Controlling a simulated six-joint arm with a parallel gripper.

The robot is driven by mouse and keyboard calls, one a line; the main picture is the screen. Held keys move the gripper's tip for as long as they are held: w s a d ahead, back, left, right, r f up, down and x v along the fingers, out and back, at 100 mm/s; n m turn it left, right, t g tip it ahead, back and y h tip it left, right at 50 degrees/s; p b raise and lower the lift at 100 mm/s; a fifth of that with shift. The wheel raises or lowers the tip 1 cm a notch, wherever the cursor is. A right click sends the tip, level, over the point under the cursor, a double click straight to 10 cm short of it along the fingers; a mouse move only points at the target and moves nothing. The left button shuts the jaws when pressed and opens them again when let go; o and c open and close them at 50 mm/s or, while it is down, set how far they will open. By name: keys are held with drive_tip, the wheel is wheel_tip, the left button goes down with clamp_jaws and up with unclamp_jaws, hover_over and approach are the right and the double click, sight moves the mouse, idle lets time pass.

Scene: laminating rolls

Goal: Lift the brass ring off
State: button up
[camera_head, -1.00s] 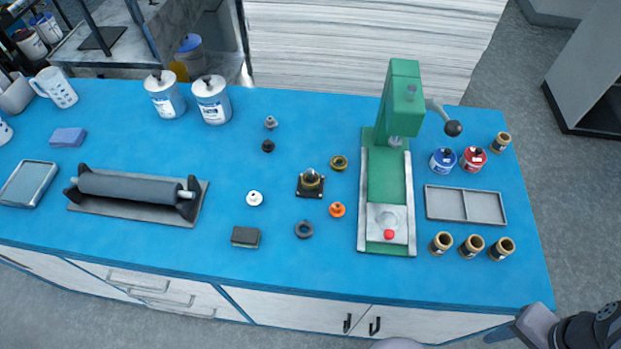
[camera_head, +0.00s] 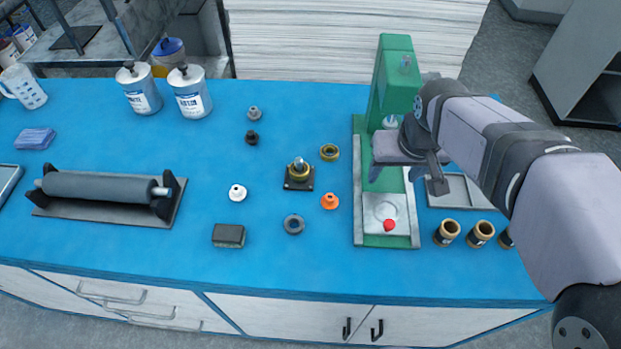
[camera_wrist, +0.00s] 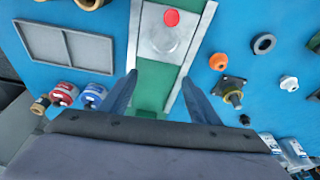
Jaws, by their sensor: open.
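A brass ring (camera_head: 298,174) sits around an upright post on a small dark square base (camera_head: 297,185), left of the green press. The post and brass ring also show in the wrist view (camera_wrist: 234,97), right of my fingers. My gripper (camera_head: 395,176) is open and empty above the green press bed, apart from both rings. It points down, with its two fingers spread over the bed in the wrist view (camera_wrist: 161,90).
The green press (camera_head: 395,75) stands tall close behind my gripper. An orange knob (camera_head: 329,201), a dark ring (camera_head: 294,224) and a white knob (camera_head: 237,193) lie around the post. A grey tray (camera_head: 462,192) and several brass-coloured cups (camera_head: 447,232) are at right.

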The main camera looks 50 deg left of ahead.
sight(300, 166)
drive_tip(key=s+a+n+y+b, duration=0.2)
drive_tip(key=s+a+n, duration=0.2)
drive_tip(key=s+a, duration=0.9)
drive_tip(key=shift+w+a+f+p, duration=0.25)
drive_tip(key=shift+w+a+f, duration=0.25)
drive_tip(key=shift+a+f, duration=0.45)
drive_tip(key=shift+w+a+f+p, duration=0.2)
drive_tip(key=shift+w+a+f, duration=0.35)
drive_tip(key=shift+f, duration=0.65)
drive_tip(key=shift+w+a+f+p, duration=0.25)
drive_tip(key=shift+w+a+f, duration=0.2)
drive_tip(key=shift+a+f, duration=0.5)
drive_tip(key=shift+d+f, duration=0.15)
drive_tip(key=shift+m, duration=0.3)
drive_tip(key=c, duration=1.2)
